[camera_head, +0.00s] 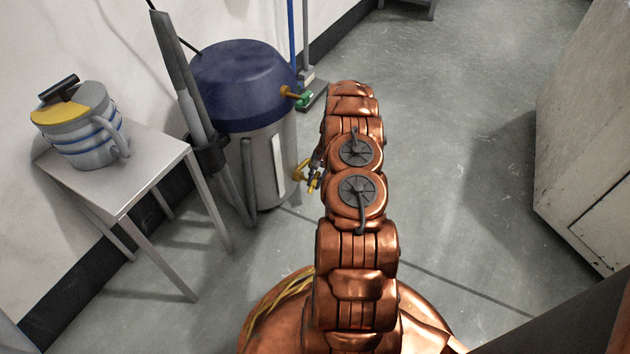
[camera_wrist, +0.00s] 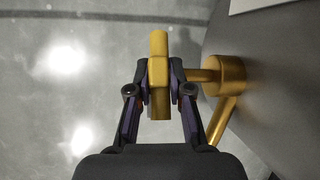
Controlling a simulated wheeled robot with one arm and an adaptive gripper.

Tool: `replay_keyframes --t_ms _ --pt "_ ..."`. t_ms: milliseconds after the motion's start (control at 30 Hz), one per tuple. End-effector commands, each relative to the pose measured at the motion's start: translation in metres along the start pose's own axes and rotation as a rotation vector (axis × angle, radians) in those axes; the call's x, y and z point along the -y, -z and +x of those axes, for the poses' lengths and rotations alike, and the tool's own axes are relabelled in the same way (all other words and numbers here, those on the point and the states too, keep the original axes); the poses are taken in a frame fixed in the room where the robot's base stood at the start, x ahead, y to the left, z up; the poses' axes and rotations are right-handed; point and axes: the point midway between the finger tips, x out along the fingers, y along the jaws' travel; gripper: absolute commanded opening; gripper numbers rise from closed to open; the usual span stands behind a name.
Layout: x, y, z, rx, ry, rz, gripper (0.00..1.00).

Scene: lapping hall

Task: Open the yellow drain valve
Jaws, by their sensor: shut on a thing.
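The yellow drain valve (camera_wrist: 224,76) sticks out from the side of a grey tank in the wrist view. Its upright yellow handle bar (camera_wrist: 159,46) stands between my fingers. My gripper (camera_wrist: 160,76) is shut on this handle, one finger on each side. In the head view the yellow valve (camera_head: 301,170) shows low on the drum (camera_head: 270,160) with the blue lid. My gripper (camera_head: 315,178) is beside it, partly hidden by my copper arm, so the grip is not clear there.
A small metal table (camera_head: 125,185) with a striped jug (camera_head: 85,128) stands left of the drum. A vacuum hose (camera_head: 185,90) leans by the drum. A green-and-brass tap (camera_head: 301,97) sits higher on the drum. A white cabinet (camera_head: 590,130) is at right. Floor between is open.

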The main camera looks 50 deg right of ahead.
Motion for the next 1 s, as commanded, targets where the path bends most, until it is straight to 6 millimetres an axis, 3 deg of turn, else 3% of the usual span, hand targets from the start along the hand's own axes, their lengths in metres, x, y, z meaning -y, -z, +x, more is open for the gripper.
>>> replay_keyframes --t_ms 467,1000 --pt "0.0012 -0.0033 -0.0038 -0.035 -0.007 -0.004 0.00" --pt "0.0007 -0.0043 -0.0036 -0.230 -0.038 -0.028 0.00"
